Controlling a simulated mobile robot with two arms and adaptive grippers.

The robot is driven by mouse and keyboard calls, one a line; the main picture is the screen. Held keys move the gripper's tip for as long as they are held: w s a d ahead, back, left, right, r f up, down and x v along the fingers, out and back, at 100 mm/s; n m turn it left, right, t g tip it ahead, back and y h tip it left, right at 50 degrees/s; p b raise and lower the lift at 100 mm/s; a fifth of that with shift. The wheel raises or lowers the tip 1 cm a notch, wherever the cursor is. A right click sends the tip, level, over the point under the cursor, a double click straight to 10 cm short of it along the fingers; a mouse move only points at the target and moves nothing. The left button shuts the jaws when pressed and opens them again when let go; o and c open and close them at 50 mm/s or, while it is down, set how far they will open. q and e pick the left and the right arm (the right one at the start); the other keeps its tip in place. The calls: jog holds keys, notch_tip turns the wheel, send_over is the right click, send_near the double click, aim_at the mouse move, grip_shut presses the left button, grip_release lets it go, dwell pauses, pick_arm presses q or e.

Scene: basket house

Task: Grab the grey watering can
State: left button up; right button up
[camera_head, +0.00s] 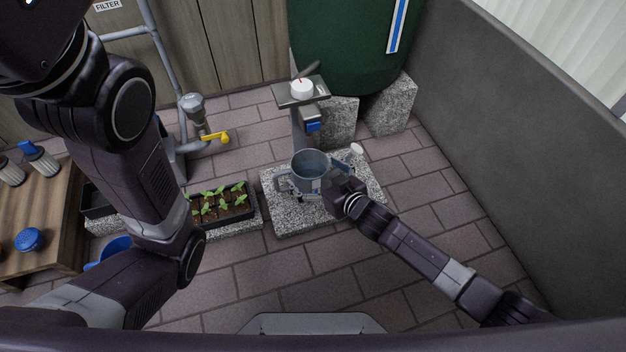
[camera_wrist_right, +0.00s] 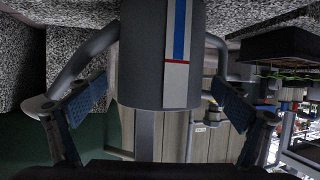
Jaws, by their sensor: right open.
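The grey watering can (camera_head: 311,164) stands upright on a speckled stone slab, with its handle to the left and its spout with a pale rose to the right. Water shows inside it. My right gripper (camera_head: 324,189) is at the near side of the can. In the right wrist view, which is upside down, the can body (camera_wrist_right: 143,45) with a blue, white and red strip lies between the two open blue-padded fingers (camera_wrist_right: 155,108). Both fingers look apart from the body. My left arm crosses the left of the head view; its gripper is out of frame.
A metal tap post (camera_head: 303,125) rises behind the can. A seedling tray (camera_head: 225,206) sits to its left, beyond it a hand pump with a yellow lever (camera_head: 215,137). A green barrel (camera_head: 345,45) on stone blocks is behind. A grey wall (camera_head: 510,130) bounds the right.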

jog(key=shift+c, duration=0.4)
jog(key=c, duration=1.8)
jog(key=shift+w+a+r, duration=0.1)
jog(key=shift+r, duration=0.1)
jog(key=shift+r, duration=0.1)
